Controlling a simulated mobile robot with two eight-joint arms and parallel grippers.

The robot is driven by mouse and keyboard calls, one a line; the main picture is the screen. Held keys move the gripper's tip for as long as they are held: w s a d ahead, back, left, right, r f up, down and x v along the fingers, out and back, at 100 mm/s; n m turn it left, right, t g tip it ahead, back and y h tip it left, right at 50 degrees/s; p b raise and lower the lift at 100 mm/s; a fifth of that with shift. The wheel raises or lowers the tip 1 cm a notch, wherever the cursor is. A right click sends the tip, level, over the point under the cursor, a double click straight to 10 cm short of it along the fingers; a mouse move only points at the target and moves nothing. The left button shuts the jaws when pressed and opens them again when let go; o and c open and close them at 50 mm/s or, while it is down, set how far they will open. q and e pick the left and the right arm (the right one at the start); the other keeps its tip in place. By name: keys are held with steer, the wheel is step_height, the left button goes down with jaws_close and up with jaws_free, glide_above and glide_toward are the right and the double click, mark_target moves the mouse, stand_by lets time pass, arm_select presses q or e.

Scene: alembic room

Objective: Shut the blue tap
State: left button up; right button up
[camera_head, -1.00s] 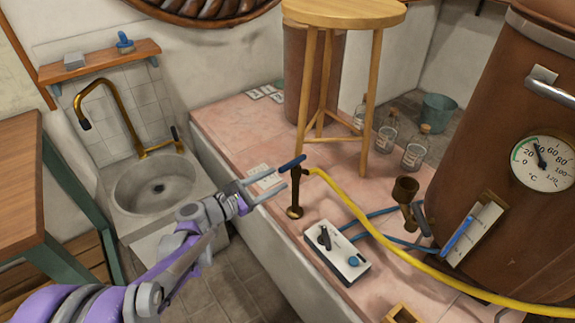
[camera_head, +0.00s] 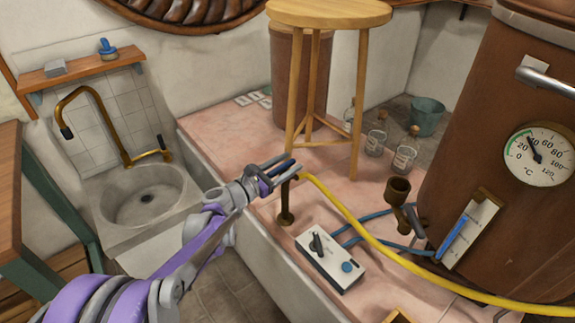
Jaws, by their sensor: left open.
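The blue tap is a brass standpipe (camera_head: 286,206) on the pink ledge, with a blue lever handle at its top and a yellow hose running off to the right. My left gripper (camera_head: 281,169) is at the top of this tap, its grey fingers spread and level with the blue lever. The lever shows only in part among the fingers. I cannot tell whether the fingers touch it. My right gripper is out of view.
A wooden stool (camera_head: 330,12) stands close behind the tap. A white control box (camera_head: 331,259) lies in front of it. The yellow hose (camera_head: 390,249) runs right past a brown vessel (camera_head: 500,120). A sink (camera_head: 146,205) is at the left.

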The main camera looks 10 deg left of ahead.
arm_select(q)
jaws_close()
stand_by(0.4)
steer(key=shift+d+r+n+t+y+p, duration=0.15)
steer(key=shift+n+t+y+p, duration=0.35)
steer(key=shift+n+y, duration=0.3)
steer(key=n+t+y+p, duration=0.1)
steer(key=y, duration=0.1)
steer(key=shift+r+n+y, duration=0.15)
steer(key=shift+n+y, duration=0.15)
steer(key=shift+y, duration=0.1)
steer(key=shift+w+a+n+t+y+p, duration=0.1)
steer(key=shift+a+n+t+y+p, duration=0.2)
steer(key=shift+n+y+p, duration=0.4)
steer(key=shift+f+y, duration=0.25)
steer(key=shift+y, duration=0.25)
